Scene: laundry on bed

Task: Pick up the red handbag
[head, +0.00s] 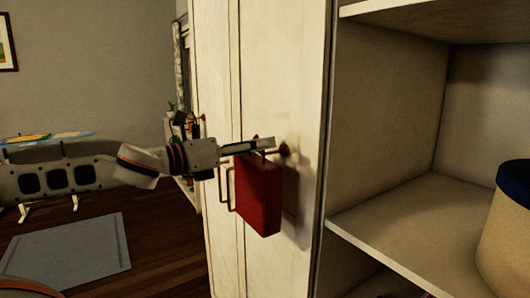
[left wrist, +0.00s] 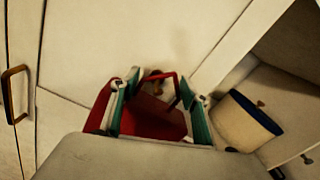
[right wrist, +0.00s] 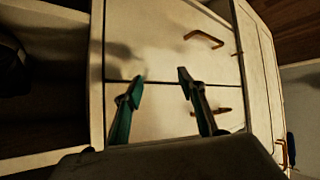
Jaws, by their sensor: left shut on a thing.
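The red handbag (head: 258,195) hangs upright against the white wardrobe door, just below a round knob (head: 284,150). My left gripper (head: 262,144) reaches in from the left and is shut on the handbag at its top. In the left wrist view the handbag (left wrist: 150,118) lies between the green fingers, with its red handle raised near the knob. Whether the handle still loops over the knob I cannot tell. My right gripper (right wrist: 160,84) shows only in the right wrist view; its fingers are apart and empty, facing white door panels.
The wardrobe's open shelves (head: 395,205) are on the right, with a tan bin with a blue rim (head: 505,230) on one. A grey rug (head: 70,252) and an ironing board (head: 45,139) are at the left. A door handle (head: 229,190) sticks out beside the handbag.

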